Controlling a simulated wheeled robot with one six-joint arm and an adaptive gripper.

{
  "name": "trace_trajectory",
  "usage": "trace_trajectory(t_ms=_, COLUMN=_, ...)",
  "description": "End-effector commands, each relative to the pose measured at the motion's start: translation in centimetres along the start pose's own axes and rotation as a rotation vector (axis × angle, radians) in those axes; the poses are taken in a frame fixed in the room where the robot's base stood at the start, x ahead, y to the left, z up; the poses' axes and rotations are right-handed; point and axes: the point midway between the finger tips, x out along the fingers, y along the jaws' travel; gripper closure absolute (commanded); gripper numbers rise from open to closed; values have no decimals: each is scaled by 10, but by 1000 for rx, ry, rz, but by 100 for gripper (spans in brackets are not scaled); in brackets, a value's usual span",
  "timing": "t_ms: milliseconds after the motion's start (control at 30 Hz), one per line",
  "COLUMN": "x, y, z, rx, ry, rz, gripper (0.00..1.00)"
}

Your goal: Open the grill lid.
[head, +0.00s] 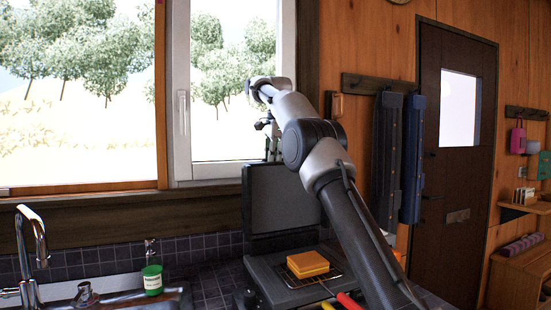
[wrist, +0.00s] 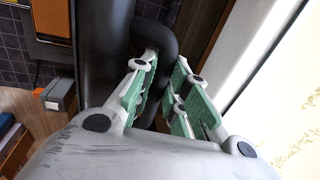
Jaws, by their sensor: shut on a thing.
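The dark grey grill lid (head: 282,205) stands raised, close to upright, at the back of the grill (head: 262,270) on the counter. My gripper (head: 273,150) is at the lid's top edge, with my arm reaching across in front of its right side. In the wrist view, the green-padded fingers of my gripper (wrist: 164,92) are closed around a black curved handle (wrist: 158,38) on the dark lid (wrist: 103,60). The fingers hide part of the handle.
An orange-yellow block (head: 308,264) lies on the grill's rack. A red-handled tool (head: 348,301) is at its front. The window (head: 230,80) is close behind the lid.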

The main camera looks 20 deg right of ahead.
Motion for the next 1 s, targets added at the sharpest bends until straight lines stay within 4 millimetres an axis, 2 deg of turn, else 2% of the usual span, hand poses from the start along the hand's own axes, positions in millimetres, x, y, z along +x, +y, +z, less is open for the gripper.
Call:
trace_trajectory(t_ms=33, x=4, y=-1, z=0, rx=-1, ry=-1, rz=7, gripper=100)
trace_trajectory(t_ms=467, x=4, y=-2, z=0, rx=0, ry=0, rz=6, gripper=100)
trace_trajectory(t_ms=500, x=4, y=-2, z=0, rx=0, ry=0, rz=5, gripper=83)
trace_trajectory(t_ms=600, x=3, y=-2, z=0, rx=0, ry=0, rz=4, gripper=65)
trace_trajectory(t_ms=1000, x=0, y=-1, z=0, rx=0, ry=1, rz=1, gripper=63)
